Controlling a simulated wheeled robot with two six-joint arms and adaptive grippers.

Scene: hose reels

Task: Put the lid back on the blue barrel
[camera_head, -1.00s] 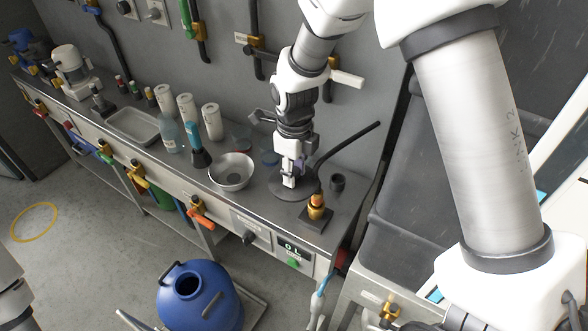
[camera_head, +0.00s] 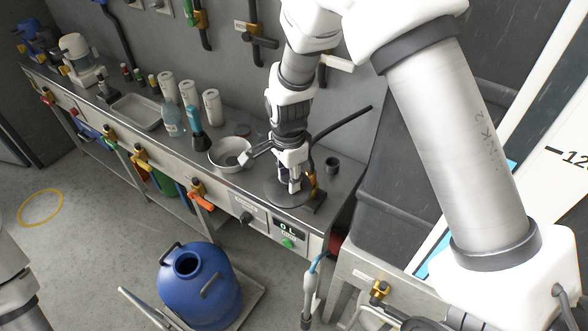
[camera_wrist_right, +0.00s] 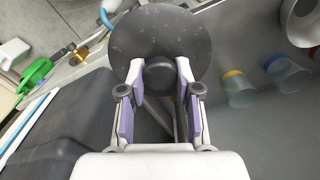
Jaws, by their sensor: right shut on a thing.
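The lid (camera_head: 267,190) is a dark round disc with a knob, near the front edge of the bench. It also shows in the right wrist view (camera_wrist_right: 158,35). My right gripper (camera_head: 294,187) is shut on its knob, with a pad on each side in the right wrist view (camera_wrist_right: 159,78). Whether the lid clears the bench top is hard to tell. The blue barrel (camera_head: 200,290) stands upright on the floor, in front of and below the bench, its round mouth uncovered. Only part of my left arm shows at the left edge; its gripper is out of view.
On the bench (camera_head: 338,187) stand a metal bowl (camera_head: 226,160), a blue-topped bottle (camera_head: 196,130), white cylinders, a tray (camera_head: 136,112) and a brass-coloured fitting (camera_head: 311,186) close beside the lid. Taps with coloured handles stick out along the bench front. A black hose rises behind my gripper.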

